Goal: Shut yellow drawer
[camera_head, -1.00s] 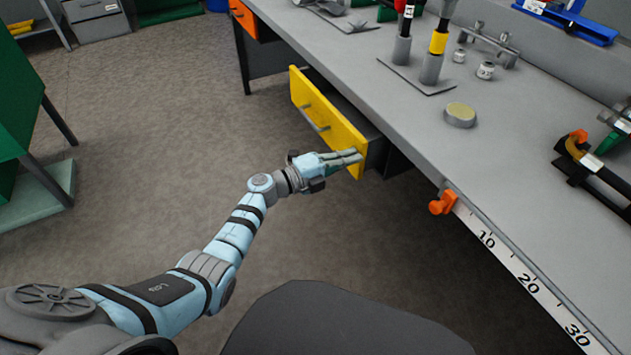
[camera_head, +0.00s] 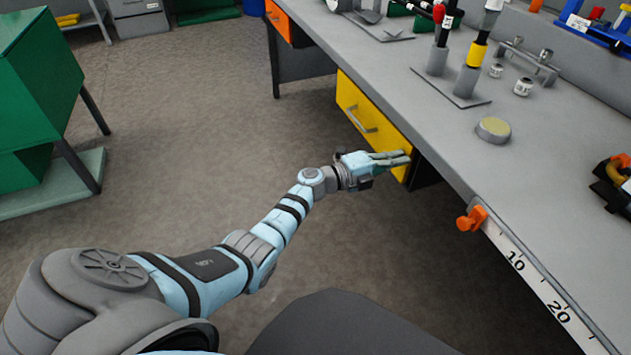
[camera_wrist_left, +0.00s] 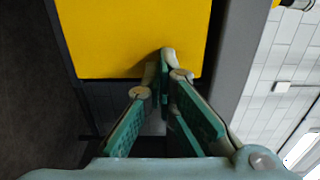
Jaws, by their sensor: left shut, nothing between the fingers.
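The yellow drawer (camera_head: 368,122) is under the grey workbench, with a metal handle (camera_head: 362,118) on its front. In the head view its front sits close under the bench edge, with no open drawer interior showing. My left gripper (camera_head: 408,158) is shut and empty, with its fingertips at the near end of the yellow front. In the left wrist view the yellow front (camera_wrist_left: 130,35) fills the upper middle, and the left gripper's fingertips (camera_wrist_left: 166,52) overlap its lower edge. I cannot tell for certain whether they touch. My right gripper is not in view.
The grey workbench (camera_head: 440,150) carries stands, a round tin (camera_head: 493,130) and a blue tool rack (camera_head: 590,30). An orange clamp (camera_head: 472,219) and a ruler strip (camera_head: 530,275) are on its front edge. A green cabinet (camera_head: 40,80) stands left. The floor between is clear.

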